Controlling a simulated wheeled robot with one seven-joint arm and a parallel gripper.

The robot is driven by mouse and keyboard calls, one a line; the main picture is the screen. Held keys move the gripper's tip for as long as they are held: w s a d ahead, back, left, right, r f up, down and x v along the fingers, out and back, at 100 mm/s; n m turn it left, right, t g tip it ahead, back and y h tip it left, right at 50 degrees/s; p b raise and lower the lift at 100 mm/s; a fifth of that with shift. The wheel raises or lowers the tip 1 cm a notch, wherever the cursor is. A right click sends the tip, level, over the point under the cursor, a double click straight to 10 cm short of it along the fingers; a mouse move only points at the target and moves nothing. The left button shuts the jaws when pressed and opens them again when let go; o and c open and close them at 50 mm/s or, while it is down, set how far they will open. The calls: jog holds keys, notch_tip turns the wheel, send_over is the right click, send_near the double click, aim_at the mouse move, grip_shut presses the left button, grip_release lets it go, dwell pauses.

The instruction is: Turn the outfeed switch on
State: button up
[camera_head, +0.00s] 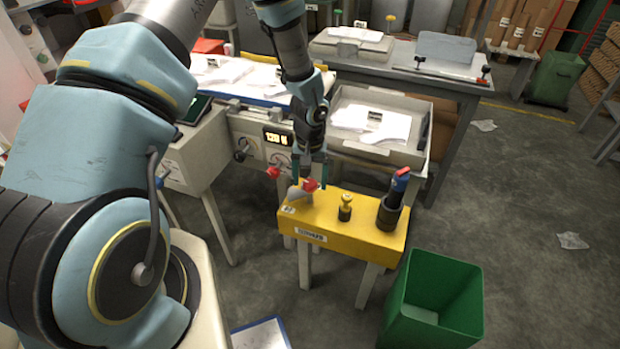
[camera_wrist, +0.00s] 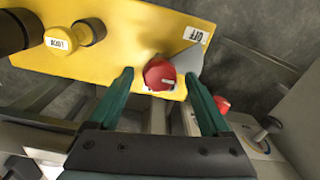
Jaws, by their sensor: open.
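A yellow control box (camera_head: 325,228) stands on legs in front of the machine. A red rotary knob (camera_head: 310,184) sits near its left end, beside a grey wedge-shaped piece (camera_head: 296,192). In the wrist view the red knob (camera_wrist: 159,74) carries a pale pointer mark, and a label reading OFF (camera_wrist: 194,34) is on the yellow face beyond it. My gripper (camera_head: 310,172) is over this end of the box. Its two green fingers are apart, one on each side of the knob in the wrist view. I see gaps at both sides; contact is not visible.
A yellow-topped button (camera_head: 345,203) and a black holder (camera_head: 389,213) with a blue and red item stand on the box. Another red knob (camera_head: 273,172) is on the machine front. A green bin (camera_head: 460,290) stands at right. Paper trays (camera_head: 385,155) lie behind.

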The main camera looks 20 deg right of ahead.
jog(key=shift+f, duration=0.15)
jog(key=shift+c, duration=0.2)
grip_shut()
dwell(0.4)
